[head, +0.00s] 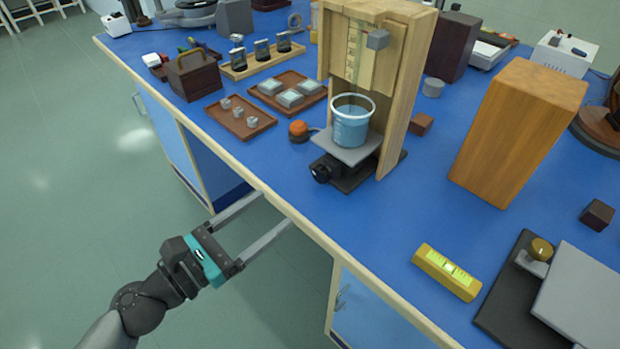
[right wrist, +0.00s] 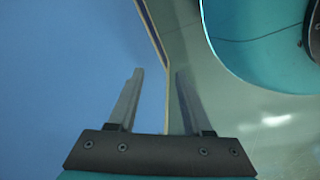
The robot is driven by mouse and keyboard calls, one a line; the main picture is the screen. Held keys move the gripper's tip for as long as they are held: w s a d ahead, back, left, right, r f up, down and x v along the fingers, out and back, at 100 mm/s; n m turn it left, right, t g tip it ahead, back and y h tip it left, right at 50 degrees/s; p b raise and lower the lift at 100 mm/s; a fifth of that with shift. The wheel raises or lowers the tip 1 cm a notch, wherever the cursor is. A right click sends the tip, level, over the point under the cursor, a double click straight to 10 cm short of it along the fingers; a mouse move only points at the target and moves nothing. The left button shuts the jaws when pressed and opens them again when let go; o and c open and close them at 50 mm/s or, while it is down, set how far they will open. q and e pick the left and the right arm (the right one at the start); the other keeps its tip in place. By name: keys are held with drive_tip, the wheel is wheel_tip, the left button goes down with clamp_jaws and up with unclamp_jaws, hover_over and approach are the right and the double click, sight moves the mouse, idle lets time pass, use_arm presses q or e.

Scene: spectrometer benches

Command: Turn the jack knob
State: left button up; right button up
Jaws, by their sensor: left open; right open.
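A small lab jack (head: 347,146) with a grey top plate stands inside an open wooden frame (head: 408,85). A glass beaker of blue liquid (head: 351,125) stands on its plate. The black jack knob (head: 321,173) sticks out at the front left of the jack, facing the bench edge. My left gripper (head: 276,208) is open and empty, just off the bench's front edge, to the lower left of the knob and apart from it. My right gripper (right wrist: 160,74) shows only in the right wrist view. It is open and empty, with the blue bench top and its edge beyond.
An orange button (head: 298,129) lies left of the jack. Wooden trays (head: 240,126) with small pieces are further left. A yellow level (head: 446,273), a tall wooden block (head: 518,130) and a dark plate (head: 505,300) are to the right. Bench top between jack and level is clear.

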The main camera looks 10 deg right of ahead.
sight(318, 175)
use_arm(q)
drive_tip(key=x, duration=1)
drive_tip(key=shift+w+d+p, duration=0.2)
drive_tip(key=shift+d+p, duration=0.05)
drive_tip(key=shift+p, duration=0.15)
drive_tip(key=shift+c, duration=0.3)
clamp_jaws()
